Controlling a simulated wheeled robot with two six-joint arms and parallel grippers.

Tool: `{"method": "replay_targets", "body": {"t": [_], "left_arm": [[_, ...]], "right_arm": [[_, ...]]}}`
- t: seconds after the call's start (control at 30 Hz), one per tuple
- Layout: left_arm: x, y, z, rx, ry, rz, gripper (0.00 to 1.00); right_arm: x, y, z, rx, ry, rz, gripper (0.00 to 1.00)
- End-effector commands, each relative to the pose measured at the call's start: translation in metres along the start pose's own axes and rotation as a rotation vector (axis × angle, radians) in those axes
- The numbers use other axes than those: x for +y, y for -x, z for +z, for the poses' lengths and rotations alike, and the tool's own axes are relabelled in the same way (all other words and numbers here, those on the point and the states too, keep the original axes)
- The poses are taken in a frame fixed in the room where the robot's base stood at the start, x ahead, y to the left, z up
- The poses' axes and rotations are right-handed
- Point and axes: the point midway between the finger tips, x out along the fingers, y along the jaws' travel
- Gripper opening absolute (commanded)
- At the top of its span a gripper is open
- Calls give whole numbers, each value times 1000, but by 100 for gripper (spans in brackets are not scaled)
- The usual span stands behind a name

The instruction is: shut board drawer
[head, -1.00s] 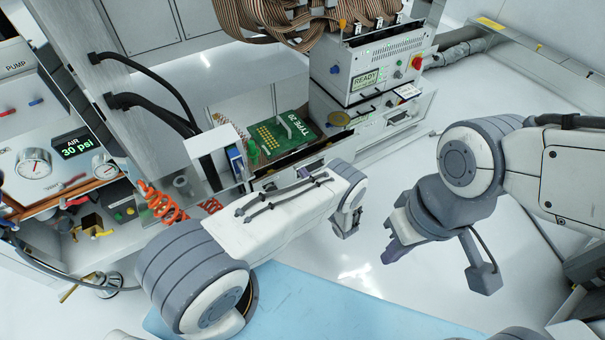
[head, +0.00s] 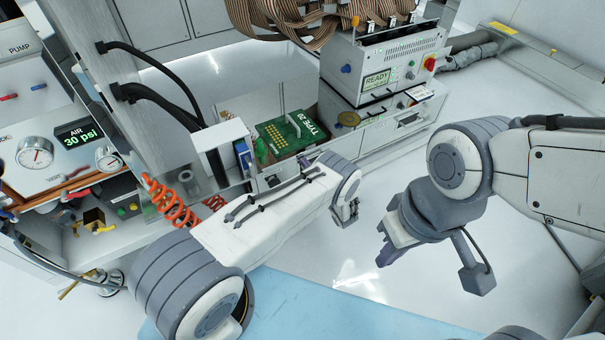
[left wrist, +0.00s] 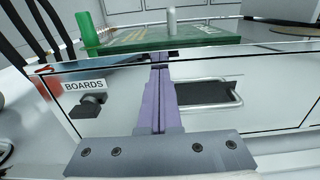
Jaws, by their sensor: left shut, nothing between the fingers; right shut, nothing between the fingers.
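The board drawer shows a pale front (left wrist: 265,85) with a BOARDS label, a dark knob (left wrist: 90,105) and a dark handle recess (left wrist: 207,93) in the left wrist view. A green TYPE 20 board (head: 288,133) lies just behind the front; its edge (left wrist: 150,46) shows in the left wrist view. My left gripper (left wrist: 158,68) is shut and empty, its purple fingers in front of the drawer front between label and handle. I cannot tell whether they touch. In the head view my left forearm hides much of the drawer front. My right gripper (head: 384,255) is shut and empty over open floor.
A tester box (head: 390,65) with a READY display and brown ribbon cables stands behind and right of the board. A white-and-blue unit (head: 228,150) stands left of the board. A gauge panel (head: 60,150) and orange coiled hose (head: 175,203) are further left.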

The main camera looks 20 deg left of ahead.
Motion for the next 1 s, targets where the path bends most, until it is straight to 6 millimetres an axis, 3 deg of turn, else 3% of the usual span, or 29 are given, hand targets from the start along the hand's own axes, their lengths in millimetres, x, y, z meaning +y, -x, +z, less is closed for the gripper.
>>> {"method": "replay_targets", "body": {"t": [0.27,0.43,0.7,1.0], "left_arm": [[-2,9,2,-1,0,-1,0],[-8,38,2,-1,-1,-6,0],[-2,96,4,-2,0,3,0],[-2,129,2,-2,1,7,0]], "right_arm": [[0,2,0,1,0,0,0],[0,3,0,1,0,0,0],[-2,25,-2,1,0,0,0],[-2,31,-2,1,0,0,0]]}}
